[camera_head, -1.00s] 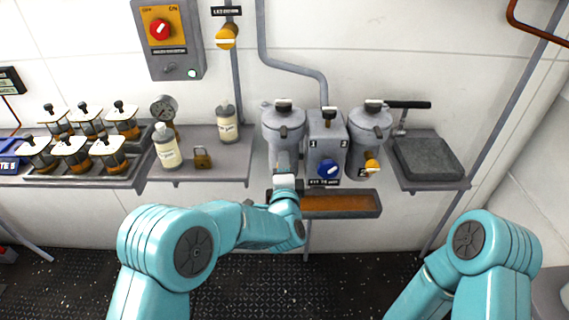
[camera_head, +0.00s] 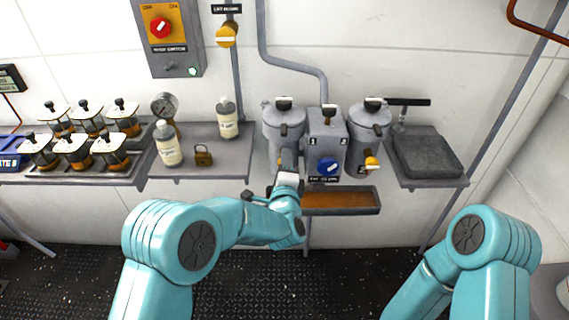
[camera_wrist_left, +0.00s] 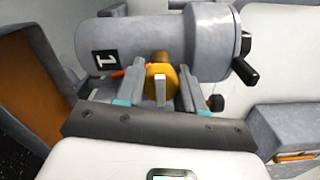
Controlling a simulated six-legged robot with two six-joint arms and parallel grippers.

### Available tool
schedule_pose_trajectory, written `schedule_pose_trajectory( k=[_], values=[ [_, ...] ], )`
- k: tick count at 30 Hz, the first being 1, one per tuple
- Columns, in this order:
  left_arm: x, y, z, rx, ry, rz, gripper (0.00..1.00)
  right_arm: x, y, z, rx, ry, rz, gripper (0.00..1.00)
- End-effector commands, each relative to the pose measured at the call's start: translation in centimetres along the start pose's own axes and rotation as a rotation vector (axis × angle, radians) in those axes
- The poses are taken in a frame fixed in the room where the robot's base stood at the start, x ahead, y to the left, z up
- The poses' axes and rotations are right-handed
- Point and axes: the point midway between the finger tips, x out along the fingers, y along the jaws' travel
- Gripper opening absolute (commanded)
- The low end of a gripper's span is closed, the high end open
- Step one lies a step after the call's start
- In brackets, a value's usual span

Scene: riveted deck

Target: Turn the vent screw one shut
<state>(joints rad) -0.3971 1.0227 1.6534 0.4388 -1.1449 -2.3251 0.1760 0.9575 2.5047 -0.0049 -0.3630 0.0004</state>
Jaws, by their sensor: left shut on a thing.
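Canister one (camera_head: 284,127) is a grey lidded cylinder on the back wall; the wrist view shows its side and black "1" label (camera_wrist_left: 105,63). Its vent screw, an orange knob with a pale bar (camera_wrist_left: 159,84), sits between the fingers of my left gripper (camera_wrist_left: 163,98) in the left wrist view. The fingers are shut on it from both sides. In the head view my left gripper (camera_head: 288,168) reaches up to the front of canister one and mostly covers the screw. The right gripper is out of the picture; only the right arm shows.
Beside canister one stand a grey box with a blue knob (camera_head: 327,167) and canister two (camera_head: 368,130) with its yellow knob (camera_head: 372,163). An orange-bottomed tray (camera_head: 340,202) lies below. A shelf with bottles and a padlock (camera_head: 203,155) is at left.

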Motion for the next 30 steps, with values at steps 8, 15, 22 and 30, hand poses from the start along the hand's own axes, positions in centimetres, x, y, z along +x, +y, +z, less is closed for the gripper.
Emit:
schedule_pose_trajectory(
  k=[8,15,22,30],
  values=[
    [0.0,0.0,-0.1,0.000,0.002,0.001,0.63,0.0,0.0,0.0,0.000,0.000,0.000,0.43],
    [-0.5,0.0,-0.1,-0.001,0.002,0.001,0.63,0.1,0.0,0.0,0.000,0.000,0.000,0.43],
    [-4.9,0.1,-0.2,0.000,0.005,0.001,0.63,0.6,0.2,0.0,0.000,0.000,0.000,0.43],
    [-12.1,0.1,-0.2,0.001,0.007,0.000,0.63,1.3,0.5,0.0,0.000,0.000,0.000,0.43]
  ],
)
